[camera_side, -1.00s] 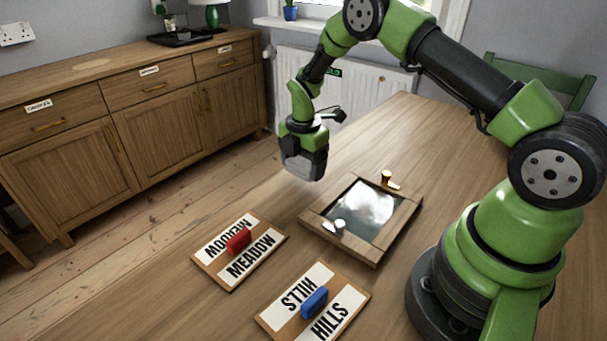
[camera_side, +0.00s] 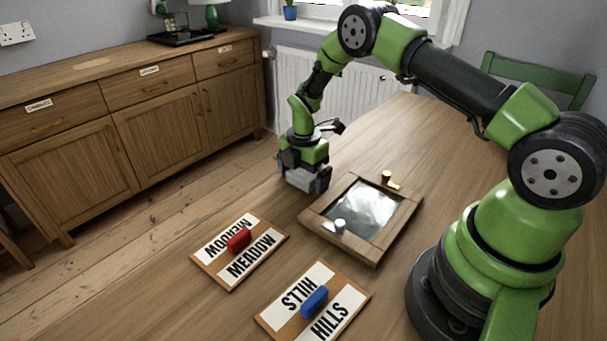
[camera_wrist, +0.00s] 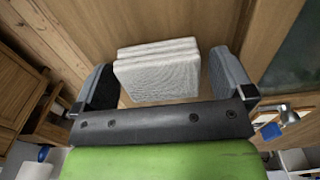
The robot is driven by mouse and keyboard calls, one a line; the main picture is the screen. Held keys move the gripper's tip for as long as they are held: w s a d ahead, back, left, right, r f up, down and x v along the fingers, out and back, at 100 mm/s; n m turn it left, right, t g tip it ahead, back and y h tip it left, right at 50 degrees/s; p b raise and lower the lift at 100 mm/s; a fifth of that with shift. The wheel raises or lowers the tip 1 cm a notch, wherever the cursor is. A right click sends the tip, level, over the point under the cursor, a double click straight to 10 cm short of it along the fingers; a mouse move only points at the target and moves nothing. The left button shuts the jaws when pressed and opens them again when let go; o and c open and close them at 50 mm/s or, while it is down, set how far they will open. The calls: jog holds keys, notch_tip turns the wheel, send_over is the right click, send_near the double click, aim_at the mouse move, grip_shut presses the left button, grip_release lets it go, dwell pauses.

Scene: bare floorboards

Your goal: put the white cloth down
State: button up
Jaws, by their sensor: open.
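The white cloth (camera_wrist: 157,72) is a folded, layered pad with a woven surface in the wrist view, lying against brown wood between my fingers. My gripper (camera_wrist: 160,75) is open, with one finger on each side of the cloth; a narrow gap shows on the right side, and contact on the left is unclear. In the side view my gripper (camera_side: 308,183) is low over the far left part of the table, just left of the framed glass panel. The cloth cannot be clearly told apart from the grey fingers there.
The wood-framed glass panel (camera_side: 317,218) bears a small white piece (camera_side: 340,226) and a gold one (camera_side: 386,177). In front lie a MEADOW board (camera_side: 215,272) with a red block (camera_side: 239,239) and a HILLS board (camera_side: 275,318) with a blue block (camera_side: 314,300). The table's far end is clear.

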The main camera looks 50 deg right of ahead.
notch_tip(320, 180, up, 12)
notch_tip(320, 180, up, 10)
jog(key=r+m+t, duration=0.1)
jog(key=m+t, duration=0.1)
jog(key=m, duration=0.4)
send_over(303, 172)
jog(key=s+a, duration=0.3)
jog(key=s, duration=0.1)
jog(key=s+a+r+m+t+y, duration=0.1)
jog(key=s+a+r+m+t, duration=0.1)
jog(key=s+m, duration=0.6)
jog(key=s+a+r+m+t+y, duration=0.1)
jog(key=s+a+r+m+t, duration=0.2)
jog(key=s+r+m, duration=0.3)
jog(key=s+a+m, duration=0.1)
jog(key=s+m, duration=0.1)
jog(key=s, duration=0.3)
jog(key=shift+s+a, duration=0.25)
jog(key=shift+a, duration=0.1)
jog(key=shift+r, duration=0.1)
jog(key=c, duration=0.3)
jog(key=shift+w, duration=0.1)
